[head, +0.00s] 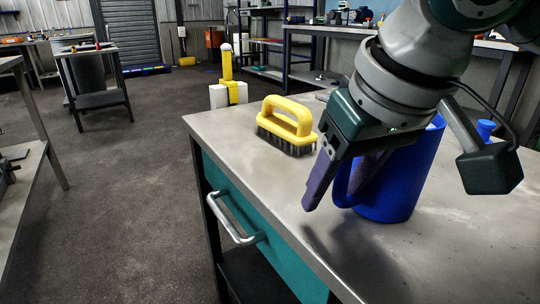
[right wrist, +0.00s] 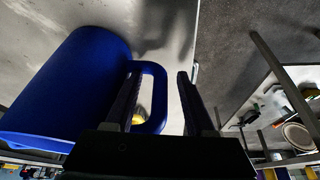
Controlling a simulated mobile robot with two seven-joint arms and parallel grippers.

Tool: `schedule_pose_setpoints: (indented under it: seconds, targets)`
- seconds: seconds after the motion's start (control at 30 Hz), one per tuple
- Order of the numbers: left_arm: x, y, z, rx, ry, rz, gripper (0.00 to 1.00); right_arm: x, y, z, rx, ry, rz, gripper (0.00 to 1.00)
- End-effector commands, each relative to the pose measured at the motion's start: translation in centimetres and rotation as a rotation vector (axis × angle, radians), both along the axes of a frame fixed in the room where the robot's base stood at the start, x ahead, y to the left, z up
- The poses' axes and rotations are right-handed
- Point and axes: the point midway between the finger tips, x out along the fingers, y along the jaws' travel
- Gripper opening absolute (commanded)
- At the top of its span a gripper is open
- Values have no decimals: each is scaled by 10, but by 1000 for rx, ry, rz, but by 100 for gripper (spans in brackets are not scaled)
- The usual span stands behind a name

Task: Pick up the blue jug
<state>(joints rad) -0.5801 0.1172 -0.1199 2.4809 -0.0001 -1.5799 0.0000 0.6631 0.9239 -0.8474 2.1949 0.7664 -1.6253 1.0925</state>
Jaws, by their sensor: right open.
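The blue jug (head: 408,180) stands upright on the metal-topped bench, partly hidden behind my right gripper (head: 330,196). Its handle faces left, toward the gripper. In the right wrist view the jug body (right wrist: 70,85) fills the left side, and its loop handle (right wrist: 161,95) reaches toward the fingers. My right gripper (right wrist: 160,76) is open, with the outer bar of the handle between its two fingers. One finger appears at the handle opening and the other is outside, apart from the handle. I cannot tell whether the inner finger touches the jug. My left gripper is not in view.
A yellow-handled brush (head: 287,127) with dark bristles stands on the bench top (head: 250,120), left of the gripper. A small blue object (head: 486,129) is behind the jug at right. The bench has a teal drawer with a metal handle (head: 232,220). The bench front is clear.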

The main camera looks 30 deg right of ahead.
Motion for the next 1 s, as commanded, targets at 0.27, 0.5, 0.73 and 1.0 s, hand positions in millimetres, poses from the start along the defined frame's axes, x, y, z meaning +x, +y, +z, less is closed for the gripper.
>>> schedule_pose_setpoints:
  seconds: [0.27,0.5,0.73,1.0]
  targets:
    - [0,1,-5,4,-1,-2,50,4,-1,-9,-2,-2,1,55]
    - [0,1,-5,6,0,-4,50,4,-1,-9,0,-1,1,34]
    - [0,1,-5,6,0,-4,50,4,-1,-9,0,-1,1,8]
    - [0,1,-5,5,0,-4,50,4,-1,-9,-1,-1,0,0]
